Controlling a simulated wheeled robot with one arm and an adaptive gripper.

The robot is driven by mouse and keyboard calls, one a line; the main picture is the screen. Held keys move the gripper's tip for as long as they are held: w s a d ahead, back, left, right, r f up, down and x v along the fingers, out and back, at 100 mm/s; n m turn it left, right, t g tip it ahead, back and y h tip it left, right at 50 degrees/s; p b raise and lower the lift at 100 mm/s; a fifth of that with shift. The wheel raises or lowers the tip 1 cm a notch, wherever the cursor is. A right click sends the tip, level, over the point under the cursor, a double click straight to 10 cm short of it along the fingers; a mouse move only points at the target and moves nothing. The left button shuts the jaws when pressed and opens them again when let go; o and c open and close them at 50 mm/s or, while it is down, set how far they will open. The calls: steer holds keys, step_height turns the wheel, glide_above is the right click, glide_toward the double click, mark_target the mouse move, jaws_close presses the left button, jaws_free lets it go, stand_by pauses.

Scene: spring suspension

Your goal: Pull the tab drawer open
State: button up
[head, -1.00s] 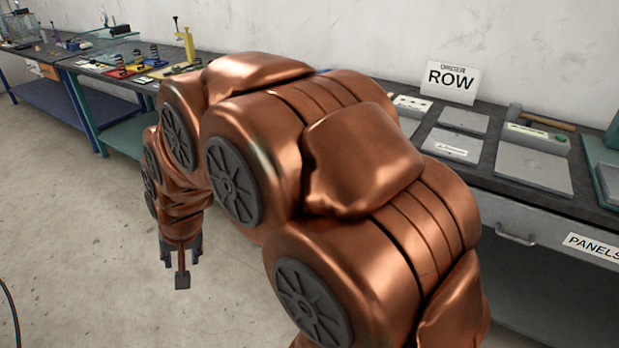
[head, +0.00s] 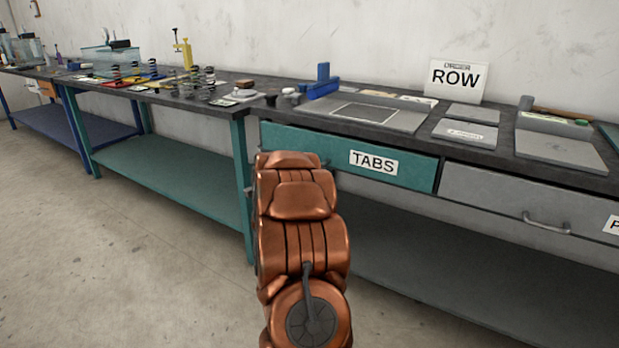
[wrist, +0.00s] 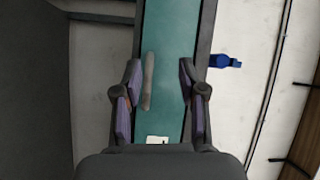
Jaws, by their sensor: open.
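The tab drawer (head: 410,170) is a teal drawer front under the bench top, labelled TABS, and it looks shut in the head view. In the wrist view its teal front (wrist: 173,40) runs up the middle, with the pale bar handle (wrist: 149,80) on it. My gripper (wrist: 160,98) is open, its two fingers on either side of the handle, which lies closer to the left finger. I cannot tell how far the fingertips are from the drawer front. In the head view my copper arm hides the gripper and most of the handle.
A grey drawer (head: 500,200) with a bar handle (head: 546,223) sits to the right. The bench top above carries a grey tray (head: 405,120), flat plates and a blue tool (head: 323,82). A teal-legged table (head: 170,170) stands to the left. Floor (head: 120,280) at left is clear.

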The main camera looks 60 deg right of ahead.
steer(key=s+d+f+m+g+h+b, duration=0.2)
steer(key=s+d+f+m+h, duration=0.1)
steer(key=s+d, duration=0.25)
steer(key=shift+w+a+r+b+x, duration=0.1)
steer(key=shift+w+x, duration=0.05)
steer(key=shift+x, duration=1.15)
steer(key=shift+w+a+r+b+x, duration=0.1)
steer(key=shift+b+x, duration=0.05)
steer(key=shift+x, duration=1.1)
steer(key=shift+w+r+b+x, duration=0.1)
steer(key=shift+w+x, duration=0.05)
steer(key=shift+x, duration=1.15)
steer(key=shift+w+d, duration=0.1)
steer(key=shift+d, duration=0.05)
jaws_close()
